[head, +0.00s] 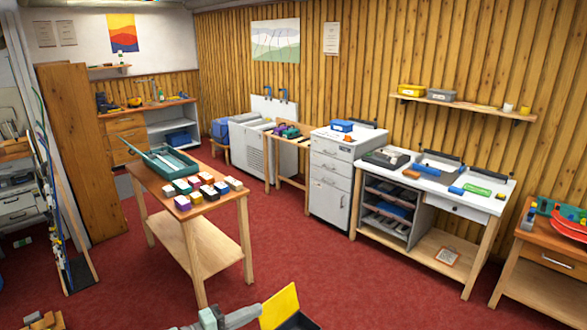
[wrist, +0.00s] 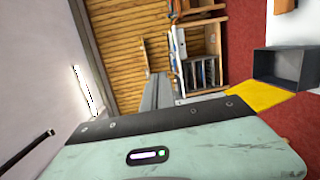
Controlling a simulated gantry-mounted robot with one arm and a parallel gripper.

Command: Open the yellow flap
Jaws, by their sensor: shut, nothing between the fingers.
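The yellow flap (head: 280,305) stands raised at the bottom edge of the head view, along one side of a dark box (head: 299,322) that the frame cuts off. In the wrist view the yellow flap (wrist: 255,97) extends from the lower edge of the grey box (wrist: 290,65), whose inside shows. The flap stands open, away from the box's opening. My gripper (wrist: 160,80) is shut and empty, left of the flap in the wrist view. My arm is left of the flap in the head view; contact cannot be told.
A wooden table (head: 195,225) holds a green open case (head: 160,160) and several small coloured boxes. A white workbench (head: 435,180) and a drawer cabinet (head: 335,180) stand along the wooden wall. The red floor (head: 370,275) is clear between the table and the workbench.

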